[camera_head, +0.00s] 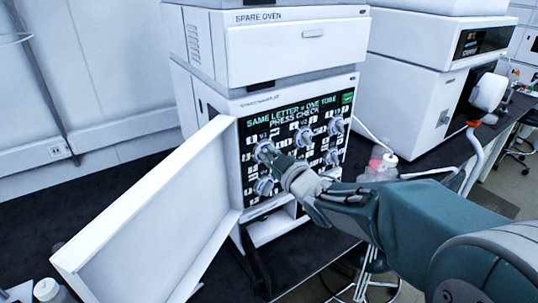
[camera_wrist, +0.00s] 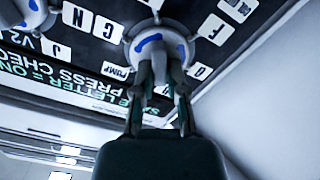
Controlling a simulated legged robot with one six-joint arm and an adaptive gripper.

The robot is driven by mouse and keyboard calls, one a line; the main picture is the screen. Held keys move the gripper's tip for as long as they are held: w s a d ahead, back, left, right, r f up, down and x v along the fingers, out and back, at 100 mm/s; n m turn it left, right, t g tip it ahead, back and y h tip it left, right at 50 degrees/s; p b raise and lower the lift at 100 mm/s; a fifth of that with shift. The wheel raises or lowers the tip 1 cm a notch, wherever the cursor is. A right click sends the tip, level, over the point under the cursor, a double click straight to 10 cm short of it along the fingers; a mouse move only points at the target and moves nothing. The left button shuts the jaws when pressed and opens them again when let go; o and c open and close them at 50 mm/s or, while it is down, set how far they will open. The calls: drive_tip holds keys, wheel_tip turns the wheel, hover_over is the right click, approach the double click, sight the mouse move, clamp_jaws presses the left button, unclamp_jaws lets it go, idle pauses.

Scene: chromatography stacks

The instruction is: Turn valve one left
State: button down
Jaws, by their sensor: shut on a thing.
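Valve one (camera_head: 262,149), a round pale knob under the V1 label, is at the upper left of the dark valve panel (camera_head: 249,172). In the wrist view, which shows the panel upside down, the valve (camera_wrist: 160,32) has a blue curved mark on its ring. My gripper (camera_head: 273,158) reaches it from the right and front. In the wrist view my gripper (camera_wrist: 157,78) is shut on the valve's handle, and the fingers hide part of it. Letter tags such as C, G, N and a PUMP tag surround the valve.
Several other valves (camera_head: 303,137) sit right of and below valve one. An open white door (camera_head: 150,215) stands at the panel's left, close to my gripper. A green-lit screen strip (camera_head: 290,117) reads "SAME LETTER = ONE TUBE PRESS CHECK". A spare oven (camera_head: 275,45) is stacked above.

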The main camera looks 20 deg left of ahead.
drive_tip(key=shift+f, duration=0.15)
drive_tip(key=c, duration=0.7)
unclamp_jaws()
drive_tip(key=shift+a, duration=0.1)
drive_tip(key=v, duration=1.2)
drive_tip(key=shift+w, duration=0.1)
drive_tip(key=s+d+m+h, duration=0.2)
drive_tip(key=d+m+h, duration=0.9)
drive_tip(key=d, duration=0.7)
drive_tip(key=s+d+f+m+g+h, duration=0.1)
drive_tip(key=s+g, duration=0.1)
drive_tip(key=s, duration=0.3)
drive_tip(key=s+d+f+m+g, duration=0.2)
drive_tip(key=s, duration=0.4)
drive_tip(key=s+d+f+m+g+h, duration=0.1)
drive_tip(key=s+d+m+g, duration=0.1)
drive_tip(key=s, duration=0.4)
drive_tip(key=shift+f+h, duration=0.3)
